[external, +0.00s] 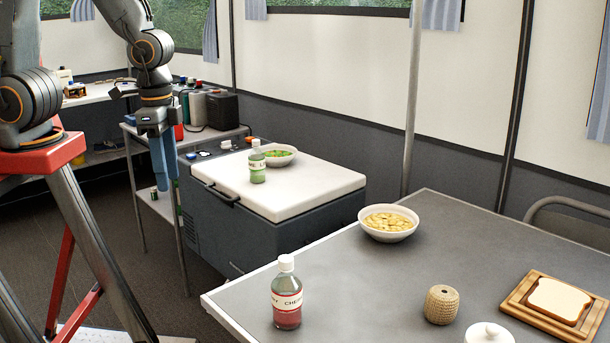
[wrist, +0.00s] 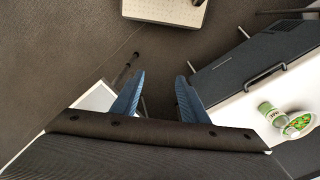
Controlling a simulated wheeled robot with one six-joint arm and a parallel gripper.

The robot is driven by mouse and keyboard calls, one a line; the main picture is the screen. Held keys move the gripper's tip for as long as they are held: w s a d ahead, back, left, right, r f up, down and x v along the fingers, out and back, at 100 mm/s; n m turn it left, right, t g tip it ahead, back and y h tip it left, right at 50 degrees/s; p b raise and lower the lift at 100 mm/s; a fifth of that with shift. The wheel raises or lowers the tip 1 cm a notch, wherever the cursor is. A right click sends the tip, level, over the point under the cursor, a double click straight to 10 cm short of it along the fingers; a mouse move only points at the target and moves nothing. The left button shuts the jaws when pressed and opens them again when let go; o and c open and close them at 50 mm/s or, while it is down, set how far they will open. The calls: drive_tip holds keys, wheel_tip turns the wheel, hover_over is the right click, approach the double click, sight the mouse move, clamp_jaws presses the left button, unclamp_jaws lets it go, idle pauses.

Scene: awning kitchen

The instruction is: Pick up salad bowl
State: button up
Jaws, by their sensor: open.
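A white salad bowl with green and orange contents (external: 279,155) stands on the white lid of the cooler, behind a green bottle with a white cap (external: 257,165). In the wrist view the salad bowl (wrist: 298,125) is at the right edge, beside the green bottle (wrist: 268,112). My gripper (external: 163,190) hangs pointing down to the left of the cooler, apart from the bowl. Its blue fingers (wrist: 158,85) are spread with nothing between them.
The cooler (external: 300,195) has a handle on its front. A grey table (external: 380,290) at the right holds a bowl of yellow food (external: 388,222), a red bottle (external: 287,297), a woven jar (external: 441,304) and bread on a board (external: 558,300). A pole rises behind the table.

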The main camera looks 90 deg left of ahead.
wheel_tip(320, 180, up, 5)
drive_tip(key=w+a+n+t+y, duration=0.1)
drive_tip(key=w+a+n+t, duration=0.1)
drive_tip(key=w+a, duration=0.65)
drive_tip(key=w+a+n+t+y, duration=0.1)
drive_tip(key=w+a+t+y, duration=0.1)
drive_tip(key=w+a, duration=0.65)
drive_tip(key=w+a+r+n+t+y+b, duration=0.15)
drive_tip(key=a+t, duration=0.25)
drive_tip(key=a, duration=1.9)
drive_tip(key=s+a+n+t, duration=0.2)
drive_tip(key=a, duration=1)
drive_tip(key=s+a+f+t+h, duration=0.1)
drive_tip(key=s+a+f+t, duration=0.15)
drive_tip(key=s+a, duration=0.65)
approach(281, 149)
drive_tip(key=shift+s+r, duration=0.2)
drive_tip(key=shift+s, duration=0.35)
drive_tip(key=shift+s+r, duration=0.2)
drive_tip(key=shift+s, duration=0.3)
drive_tip(key=shift+d+f+t, duration=0.1)
drive_tip(key=shift+f+t, duration=0.15)
drive_tip(key=shift+w+f, duration=0.15)
drive_tip(key=shift+w, duration=0.15)
drive_tip(key=shift+p+x, duration=0.55)
drive_tip(key=shift+x, duration=3.05)
